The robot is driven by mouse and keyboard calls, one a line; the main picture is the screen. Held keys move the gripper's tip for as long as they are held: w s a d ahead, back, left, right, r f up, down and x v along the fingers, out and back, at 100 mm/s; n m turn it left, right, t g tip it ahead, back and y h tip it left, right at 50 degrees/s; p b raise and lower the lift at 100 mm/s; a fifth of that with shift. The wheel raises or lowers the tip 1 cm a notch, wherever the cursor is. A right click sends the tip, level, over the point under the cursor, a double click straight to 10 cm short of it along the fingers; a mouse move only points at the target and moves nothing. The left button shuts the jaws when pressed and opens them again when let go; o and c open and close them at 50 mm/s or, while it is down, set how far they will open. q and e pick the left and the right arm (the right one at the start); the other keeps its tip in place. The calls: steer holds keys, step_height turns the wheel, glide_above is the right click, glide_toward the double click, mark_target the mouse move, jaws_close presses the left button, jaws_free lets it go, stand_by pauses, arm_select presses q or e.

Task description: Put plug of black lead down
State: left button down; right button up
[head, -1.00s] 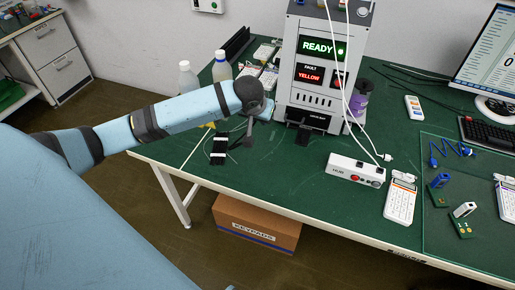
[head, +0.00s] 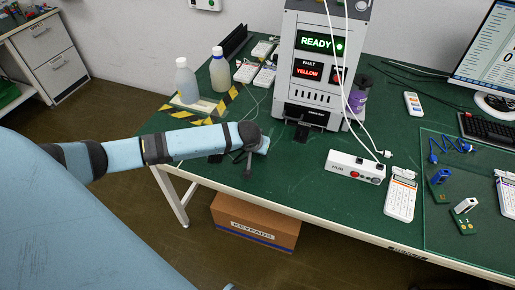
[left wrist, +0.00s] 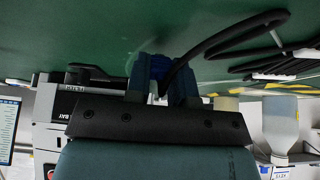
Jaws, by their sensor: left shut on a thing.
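My left gripper (head: 250,162) is low over the green table, to the left of and in front of the grey test machine. The black lead (left wrist: 225,38) runs from the plug across the green surface to the right. Whether the plug touches the table cannot be told. In the head view the plug is too small and dark to make out. My right gripper is in neither view.
The grey test machine (head: 311,92) reads READY and YELLOW. Two bottles (head: 187,82) stand behind my arm, by yellow-black tape. A white hub (head: 355,168) and a white keypad (head: 400,198) lie to the right. The table's front edge (head: 330,230) is close; open green surface lies before the machine.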

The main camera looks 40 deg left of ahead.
arm_select(q)
steer(key=shift+f, duration=0.2)
steer(key=c, duration=1)
jaws_free()
